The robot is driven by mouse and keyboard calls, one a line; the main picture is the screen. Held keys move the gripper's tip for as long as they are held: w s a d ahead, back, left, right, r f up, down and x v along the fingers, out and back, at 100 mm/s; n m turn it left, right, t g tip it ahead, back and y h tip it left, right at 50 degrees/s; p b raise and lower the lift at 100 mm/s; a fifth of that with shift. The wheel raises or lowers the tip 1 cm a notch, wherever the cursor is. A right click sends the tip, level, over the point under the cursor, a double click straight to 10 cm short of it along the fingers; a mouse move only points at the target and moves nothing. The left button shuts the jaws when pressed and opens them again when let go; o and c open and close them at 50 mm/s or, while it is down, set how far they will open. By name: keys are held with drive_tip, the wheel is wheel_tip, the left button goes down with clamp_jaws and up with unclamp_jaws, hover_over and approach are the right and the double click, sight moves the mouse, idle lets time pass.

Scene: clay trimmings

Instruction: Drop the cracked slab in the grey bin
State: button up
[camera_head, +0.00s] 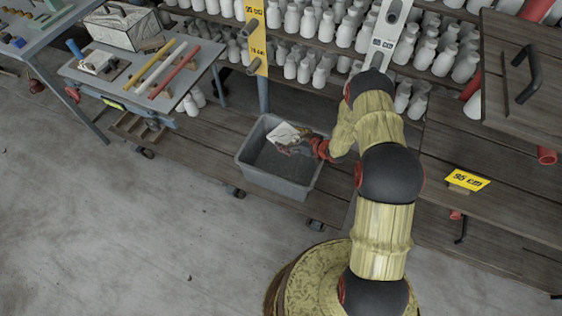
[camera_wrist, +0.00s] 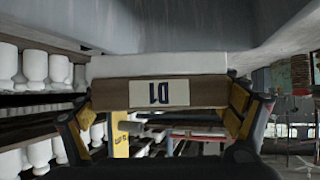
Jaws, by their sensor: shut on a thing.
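A pale slab (camera_head: 284,133) is held over the grey bin (camera_head: 243,172), near its back edge; it looks tilted. My gripper (camera_head: 298,148) reaches in from the right and is shut on it. In the wrist view the two yellow-padded fingers (camera_wrist: 163,108) press on either side of a brown block (camera_wrist: 110,93) with an upside-down "D1" label, and a white layer (camera_wrist: 160,64) lies against the block. I cannot make out a crack. The bin floor below looks dark grey and bare, though the gripper and slab hide part of it.
Shelves of white bottles (camera_head: 300,68) stand behind the bin. A grey side table (camera_head: 130,77) with coloured rods and a box is at the left. A wooden bench with a yellow "95 cm" sign (camera_head: 467,180) is at the right. The floor (camera_head: 150,230) in front is clear.

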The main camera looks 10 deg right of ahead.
wheel_tip(320, 180, down, 6)
drive_tip(key=b, duration=0.3)
drive_tip(key=shift+r, duration=0.25)
drive_tip(key=o, duration=1.3)
drive_tip(key=shift+c, duration=0.2)
drive_tip(key=shift+s, duration=0.1)
drive_tip(key=v, duration=1.2)
